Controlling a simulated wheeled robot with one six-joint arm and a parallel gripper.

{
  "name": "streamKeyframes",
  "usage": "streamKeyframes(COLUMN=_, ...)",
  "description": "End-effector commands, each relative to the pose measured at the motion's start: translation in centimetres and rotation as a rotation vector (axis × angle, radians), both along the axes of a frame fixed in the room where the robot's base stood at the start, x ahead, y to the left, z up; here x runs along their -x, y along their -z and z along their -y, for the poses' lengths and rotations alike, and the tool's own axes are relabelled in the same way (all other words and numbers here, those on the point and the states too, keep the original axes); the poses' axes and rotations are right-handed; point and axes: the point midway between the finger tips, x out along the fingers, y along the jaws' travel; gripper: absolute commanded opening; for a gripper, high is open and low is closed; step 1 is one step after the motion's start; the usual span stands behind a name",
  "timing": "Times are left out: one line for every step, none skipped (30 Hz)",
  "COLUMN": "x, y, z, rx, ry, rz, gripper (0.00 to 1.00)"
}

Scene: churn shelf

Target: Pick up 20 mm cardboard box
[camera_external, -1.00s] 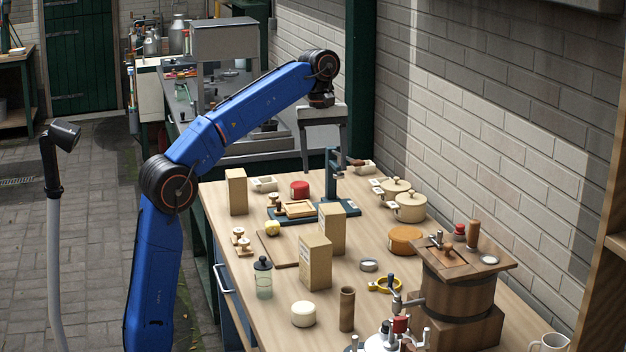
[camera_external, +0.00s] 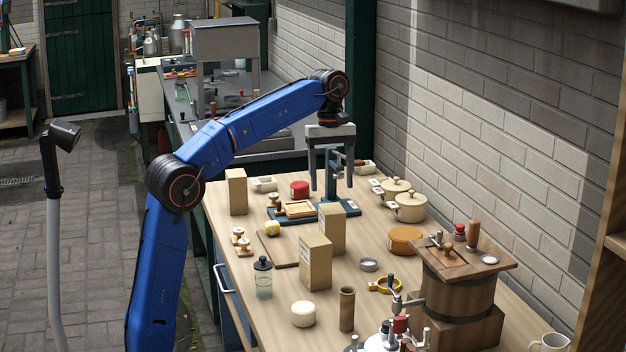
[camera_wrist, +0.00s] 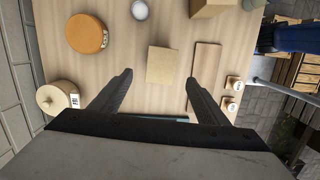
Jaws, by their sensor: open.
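Three tan cardboard boxes stand upright on the table: one at the back left (camera_external: 236,192), a middle one (camera_external: 332,230) and a front one (camera_external: 315,264). I cannot read which is the 20 mm box. The middle box shows from above in the wrist view (camera_wrist: 173,65), ahead of and between my fingertips. The front box is at that view's top edge (camera_wrist: 213,8). My gripper (camera_external: 332,188) is open and empty, pointing down, above and behind the middle box, apart from it.
A blue-green press (camera_external: 335,180) stands close behind my gripper. Beige pots (camera_external: 410,208) and an orange round block (camera_external: 406,240) lie right of the boxes. A thin wooden board (camera_external: 275,250) lies left. A wooden churn (camera_external: 458,285) stands front right.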

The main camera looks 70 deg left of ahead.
Motion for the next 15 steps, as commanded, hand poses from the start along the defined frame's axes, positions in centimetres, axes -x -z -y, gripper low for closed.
streamKeyframes(x=0.0, y=0.3, z=0.0, rx=0.0, ry=0.0, rz=0.0, gripper=0.69)
streamKeyframes(x=0.0, y=0.5, z=0.1, rx=0.0, ry=0.0, rz=0.0, gripper=0.69)
streamKeyframes(x=0.0, y=0.8, z=0.1, rx=0.0, ry=0.0, rz=-0.001, gripper=0.69)
streamKeyframes(x=0.1, y=1.2, z=0.2, rx=0.001, ry=0.0, rz=-0.002, gripper=0.69)
streamKeyframes(x=0.1, y=1.6, z=0.2, rx=0.001, ry=0.0, rz=-0.001, gripper=0.69)
streamKeyframes(x=0.1, y=2.2, z=0.4, rx=0.0, ry=0.0, rz=-0.001, gripper=0.69)
streamKeyframes(x=0.2, y=2.7, z=0.4, rx=0.001, ry=0.001, rz=-0.002, gripper=0.69)
streamKeyframes(x=0.1, y=3.2, z=0.5, rx=0.0, ry=0.001, rz=-0.001, gripper=0.69)
streamKeyframes(x=0.1, y=3.9, z=0.6, rx=0.001, ry=0.001, rz=-0.002, gripper=0.69)
streamKeyframes(x=0.1, y=4.5, z=0.7, rx=0.001, ry=0.001, rz=-0.002, gripper=0.69)
streamKeyframes(x=0.1, y=5.0, z=0.8, rx=0.001, ry=0.001, rz=-0.002, gripper=0.69)
streamKeyframes(x=0.2, y=5.7, z=0.9, rx=0.001, ry=0.001, rz=-0.003, gripper=0.69)
streamKeyframes(x=0.1, y=6.2, z=1.0, rx=0.001, ry=0.001, rz=-0.001, gripper=0.69)
streamKeyframes(x=0.2, y=6.8, z=1.0, rx=0.001, ry=0.001, rz=-0.003, gripper=0.69)
streamKeyframes(x=0.2, y=7.4, z=1.1, rx=0.0, ry=0.001, rz=-0.001, gripper=0.69)
